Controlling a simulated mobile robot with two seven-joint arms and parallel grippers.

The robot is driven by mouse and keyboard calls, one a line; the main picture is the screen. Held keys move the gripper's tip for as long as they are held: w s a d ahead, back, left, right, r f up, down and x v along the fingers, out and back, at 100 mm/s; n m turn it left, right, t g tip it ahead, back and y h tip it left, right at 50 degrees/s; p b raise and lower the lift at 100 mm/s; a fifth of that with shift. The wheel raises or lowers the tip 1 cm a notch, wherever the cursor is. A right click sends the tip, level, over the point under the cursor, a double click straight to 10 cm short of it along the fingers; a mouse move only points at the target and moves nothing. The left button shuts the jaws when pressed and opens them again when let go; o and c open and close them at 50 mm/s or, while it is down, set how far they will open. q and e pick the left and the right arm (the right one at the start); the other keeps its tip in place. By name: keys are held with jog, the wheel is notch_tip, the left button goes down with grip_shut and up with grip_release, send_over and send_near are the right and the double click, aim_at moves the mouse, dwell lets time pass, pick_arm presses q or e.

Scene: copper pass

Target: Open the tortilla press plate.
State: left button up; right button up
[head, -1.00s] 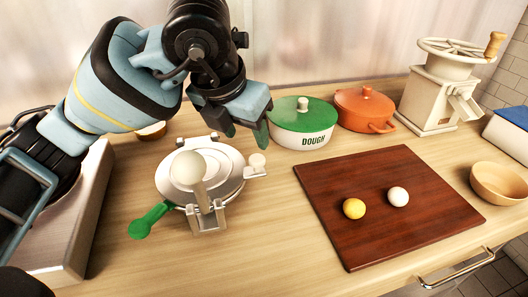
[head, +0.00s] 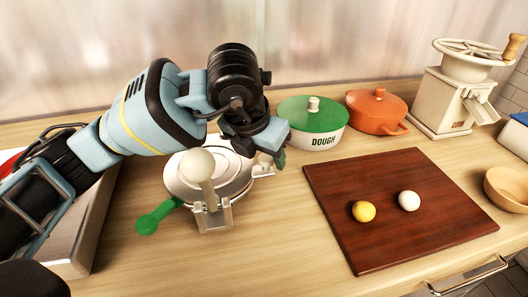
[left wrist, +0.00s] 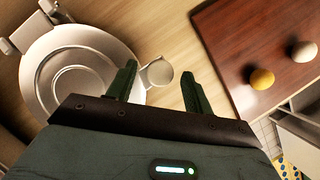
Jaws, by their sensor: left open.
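The tortilla press (head: 182,190) stands on the counter left of the board, its round silver plate lying flat and closed. A pale ball-topped lever (head: 199,166) rises at its front and a green handle (head: 155,218) sticks out front left. A small tab with a pale round end (head: 265,160) juts from its right side. My left gripper (head: 277,157) is open, pointing down at this tab. In the left wrist view the fingers (left wrist: 158,80) stand either side of the tab's round end (left wrist: 158,72), with the plate (left wrist: 80,65) to the left. Contact cannot be told.
A dark red board (head: 400,235) with a yellow ball (head: 363,211) and a white ball (head: 409,201) lies to the right. Behind are a green-lidded dough pot (head: 312,130), an orange pot (head: 376,115) and a grinder (head: 445,100). Bare counter lies in front of the press.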

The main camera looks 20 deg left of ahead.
pick_arm(q)
grip_shut()
dwell(0.3)
jog(key=shift+r, duration=0.15)
